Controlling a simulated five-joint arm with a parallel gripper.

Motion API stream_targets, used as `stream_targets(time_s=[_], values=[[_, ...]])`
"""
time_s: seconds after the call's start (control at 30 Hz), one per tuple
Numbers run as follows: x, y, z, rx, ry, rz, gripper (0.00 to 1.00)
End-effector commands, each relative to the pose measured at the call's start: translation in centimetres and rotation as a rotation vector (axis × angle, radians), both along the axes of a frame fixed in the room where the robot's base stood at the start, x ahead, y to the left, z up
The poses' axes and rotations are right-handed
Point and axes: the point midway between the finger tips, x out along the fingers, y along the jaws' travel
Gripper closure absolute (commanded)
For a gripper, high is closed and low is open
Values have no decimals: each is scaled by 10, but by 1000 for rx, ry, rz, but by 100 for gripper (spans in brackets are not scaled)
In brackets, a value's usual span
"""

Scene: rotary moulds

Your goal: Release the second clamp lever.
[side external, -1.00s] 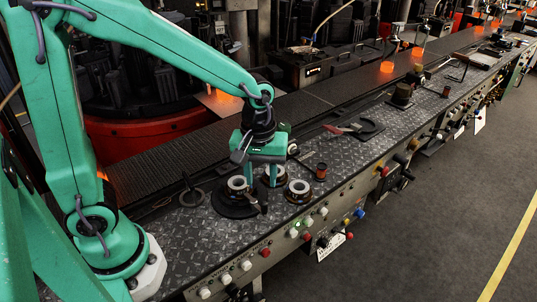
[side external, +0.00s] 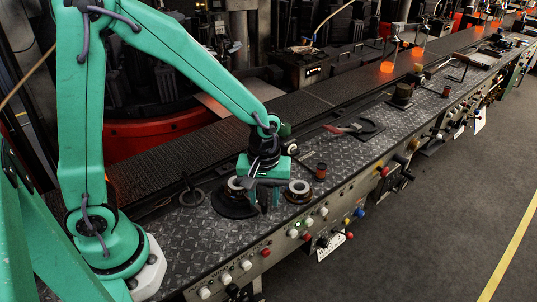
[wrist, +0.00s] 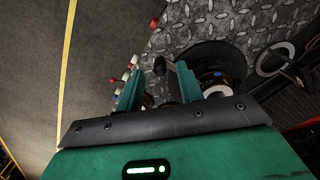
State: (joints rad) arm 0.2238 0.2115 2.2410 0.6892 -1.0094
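Several dark round moulds with pale rings stand on the patterned steel bench. One mould (side external: 298,190) is right of my gripper and another (side external: 235,184) is left of it, partly covered by it. A black clamp lever (side external: 263,207) with a dark knob stands at the front of the left mould's black round base (side external: 226,206). My gripper (side external: 264,195) is low over the moulds, fingers pointing down. In the wrist view its fingers are apart, and the lever's dark knob (wrist: 160,66) shows between and beyond them. I cannot tell whether they touch the lever. My gripper hides the third mould.
A reddish-brown cylinder (side external: 321,171) stands to the right on the bench. A red-handled tool (side external: 338,129) lies further back. A row of buttons (side external: 293,233) runs along the front panel. A dark conveyor (side external: 290,105) runs behind the bench. The floor in front is clear.

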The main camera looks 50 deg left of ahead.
Motion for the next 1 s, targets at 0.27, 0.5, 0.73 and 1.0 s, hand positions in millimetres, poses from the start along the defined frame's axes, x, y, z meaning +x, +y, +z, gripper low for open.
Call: stream_targets(time_s=[0.27, 0.5, 0.73, 1.0], values=[[0, 0, -24, 0, 1, 0, 63], [0, 0, -29, 0, 0, 0, 63], [0, 0, -29, 0, 0, 0, 75], [0, 0, -29, 0, 0, -1, 100]])
